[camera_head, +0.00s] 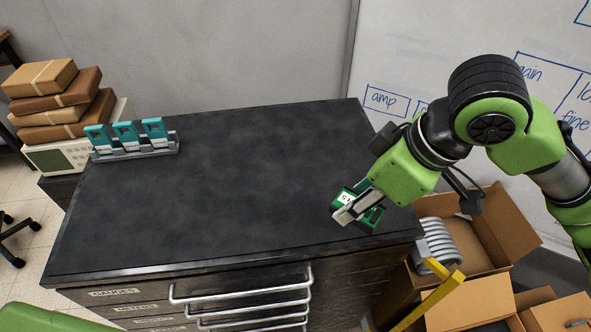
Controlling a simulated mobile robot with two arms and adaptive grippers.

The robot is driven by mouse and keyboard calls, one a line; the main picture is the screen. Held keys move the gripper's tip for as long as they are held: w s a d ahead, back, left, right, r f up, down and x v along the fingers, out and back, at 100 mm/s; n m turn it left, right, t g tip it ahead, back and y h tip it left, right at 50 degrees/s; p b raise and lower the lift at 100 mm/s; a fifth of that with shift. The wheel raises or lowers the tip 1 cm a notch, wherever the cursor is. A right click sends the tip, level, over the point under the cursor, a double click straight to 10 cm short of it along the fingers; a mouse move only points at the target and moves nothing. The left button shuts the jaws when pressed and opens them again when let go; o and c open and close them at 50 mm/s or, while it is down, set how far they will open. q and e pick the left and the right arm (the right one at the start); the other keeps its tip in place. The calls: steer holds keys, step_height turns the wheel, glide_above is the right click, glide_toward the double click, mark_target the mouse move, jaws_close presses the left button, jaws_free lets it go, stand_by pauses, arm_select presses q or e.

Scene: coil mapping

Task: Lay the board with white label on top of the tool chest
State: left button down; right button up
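A small green board with a white label (346,197) is at the front right part of the tool chest's dark top (220,200). My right gripper (345,212) comes in from the right and its grey fingers cross the board, with green showing on both sides. It looks shut on the board; the far finger is mostly hidden. I cannot tell whether the board touches the chest top or hangs just above it. My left gripper is not in view.
A grey rack (135,152) with teal modules stands at the back left of the chest top. Stacked brown parcels (60,95) sit on a beige device beyond the left edge. Open cardboard boxes (510,235) and a metal coil (440,243) are at right. The chest top's middle is clear.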

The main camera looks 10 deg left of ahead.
steer(key=shift+w+a+f, duration=0.1)
steer(key=shift+w+a, duration=0.15)
steer(key=shift+w, duration=0.05)
steer(key=w+a+f+p, duration=0.3)
steer(key=w+f, duration=0.1)
steer(key=w, duration=0.4)
steer(key=p, duration=0.1)
glide_above(323, 192)
steer(key=s+d, duration=0.2)
steer(key=x, duration=0.3)
steer(key=shift+s+d+f, duration=0.1)
steer(key=shift+d+f, duration=0.15)
steer(key=shift+f, duration=0.3)
steer(key=shift+w+a+f, duration=0.1)
steer(key=shift+w+f, duration=0.25)
steer(key=shift+f, duration=0.2)
steer(key=f+p, duration=0.2)
steer(key=f, duration=0.1)
steer(key=shift+w, duration=0.25)
steer(key=shift+f, duration=0.25)
steer(key=shift+s, duration=0.1)
